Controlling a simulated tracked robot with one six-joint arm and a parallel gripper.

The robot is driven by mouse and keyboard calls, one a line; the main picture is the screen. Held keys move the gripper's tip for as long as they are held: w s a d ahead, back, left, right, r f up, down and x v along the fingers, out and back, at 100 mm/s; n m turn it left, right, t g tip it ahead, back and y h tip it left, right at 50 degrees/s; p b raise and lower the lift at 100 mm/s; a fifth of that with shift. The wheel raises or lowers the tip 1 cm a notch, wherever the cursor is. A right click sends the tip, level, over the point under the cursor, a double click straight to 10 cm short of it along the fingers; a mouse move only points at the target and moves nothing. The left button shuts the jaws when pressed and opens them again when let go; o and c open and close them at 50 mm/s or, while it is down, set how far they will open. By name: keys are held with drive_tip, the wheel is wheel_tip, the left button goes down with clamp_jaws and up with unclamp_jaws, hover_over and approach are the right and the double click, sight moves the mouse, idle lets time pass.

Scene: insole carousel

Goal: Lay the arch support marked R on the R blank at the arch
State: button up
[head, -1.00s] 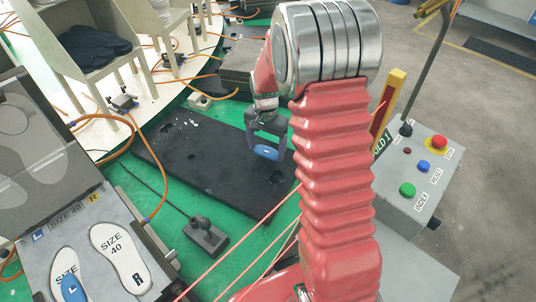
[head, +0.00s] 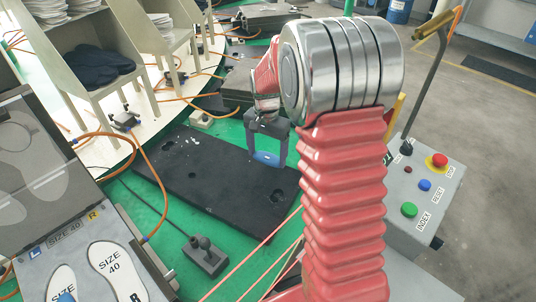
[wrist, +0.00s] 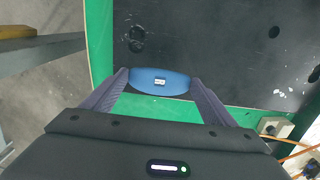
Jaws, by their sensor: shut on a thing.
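My gripper (head: 267,154) is shut on a blue arch support (head: 266,159), held over the black board beyond my red arm. The wrist view shows the support (wrist: 160,82) pinched at its two ends between the fingers; its small white label is too small to read.
The grey fixture (head: 75,248) holding the blanks has a raised plate (head: 35,165) behind it. A small joystick box (head: 204,256) stands between fixture and black board (head: 190,178). A button console (head: 420,185) stands at right. Orange hoses and a white carousel (head: 175,85) lie behind.

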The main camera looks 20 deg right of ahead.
drive_tip(key=w+a+n, duration=0.4)
drive_tip(key=a+n, duration=0.6)
drive_tip(key=shift+a+r+n, duration=0.15)
drive_tip(key=shift+r+n, duration=0.15)
drive_tip(key=shift+r, duration=0.05)
drive_tip(key=shift+s, duration=0.1)
